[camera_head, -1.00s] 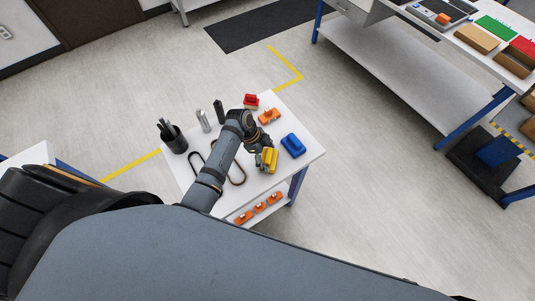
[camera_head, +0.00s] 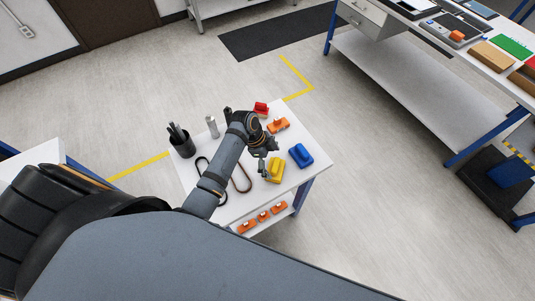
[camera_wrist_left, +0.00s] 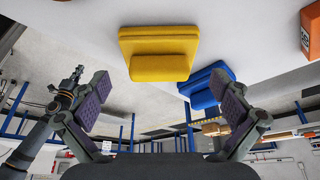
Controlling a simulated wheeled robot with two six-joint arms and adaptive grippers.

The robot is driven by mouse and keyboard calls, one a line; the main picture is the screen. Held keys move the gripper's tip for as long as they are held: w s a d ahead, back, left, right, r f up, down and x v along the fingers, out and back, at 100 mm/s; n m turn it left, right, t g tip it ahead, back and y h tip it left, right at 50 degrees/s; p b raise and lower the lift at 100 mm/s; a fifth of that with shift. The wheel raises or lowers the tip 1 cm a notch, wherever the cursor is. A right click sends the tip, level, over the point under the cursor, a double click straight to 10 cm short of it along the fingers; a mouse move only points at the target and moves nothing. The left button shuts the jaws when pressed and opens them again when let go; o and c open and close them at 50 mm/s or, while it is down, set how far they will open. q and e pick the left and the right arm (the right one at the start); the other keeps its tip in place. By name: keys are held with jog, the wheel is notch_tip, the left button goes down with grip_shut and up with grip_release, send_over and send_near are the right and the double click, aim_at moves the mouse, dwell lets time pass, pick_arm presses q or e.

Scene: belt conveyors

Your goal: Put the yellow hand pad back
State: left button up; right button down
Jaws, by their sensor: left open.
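The yellow hand pad (camera_head: 275,171) sits on the white top of a small table (camera_head: 315,143), near its front right edge. It also shows in the left wrist view (camera_wrist_left: 158,55), upper middle, standing clear of the fingers. My left gripper (camera_head: 264,161) is just to the left of the yellow pad in the head view. In the left wrist view my left gripper (camera_wrist_left: 167,97) has its two fingers spread wide with nothing between them. My right gripper is not in view.
A blue pad (camera_head: 300,155) stands close right of the yellow one. An orange piece (camera_head: 278,125), a red piece (camera_head: 261,108), dark loops and a black pen cup (camera_head: 182,145) share the tabletop. Several orange pieces (camera_head: 263,216) lie on the shelf below.

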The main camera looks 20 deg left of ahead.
pick_arm(q)
jog(key=b+v, duration=0.1)
jog(key=v, duration=0.8)
jog(key=shift+r, duration=0.2)
jog(key=shift+a, duration=0.1)
